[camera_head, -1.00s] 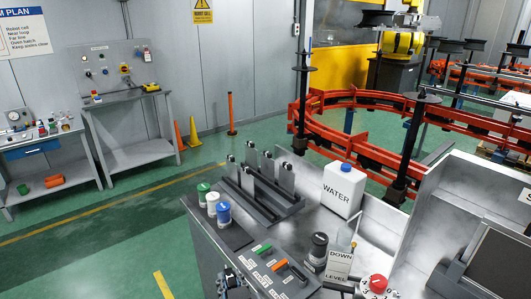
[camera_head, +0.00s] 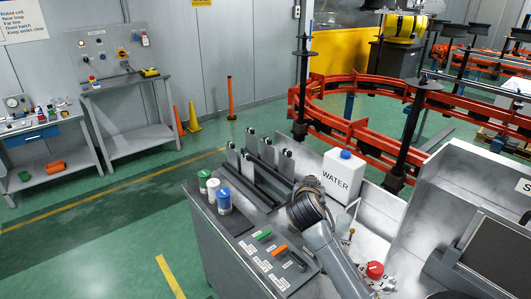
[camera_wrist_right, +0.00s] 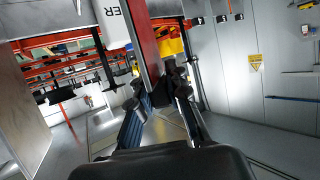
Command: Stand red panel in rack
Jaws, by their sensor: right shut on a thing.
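The rack (camera_head: 262,185) is a dark base with several upright grey plates, on the bench in the head view. My right arm reaches in from the lower right of the head view, and its dark wrist (camera_head: 308,208) is in front of the rack's right end and hides the fingers. In the right wrist view my right gripper (camera_wrist_right: 160,94) is shut on the red panel (camera_wrist_right: 143,38), which shows as a narrow red strip with a grey edge. The panel is not visible in the head view. My left gripper is not in view.
A white water jug (camera_head: 341,177) stands just right of the rack. Green, white and blue capped jars (camera_head: 223,201) stand to its left. Green and orange handled items (camera_head: 280,250) lie at the bench front. A red knob (camera_head: 375,270) is at the right.

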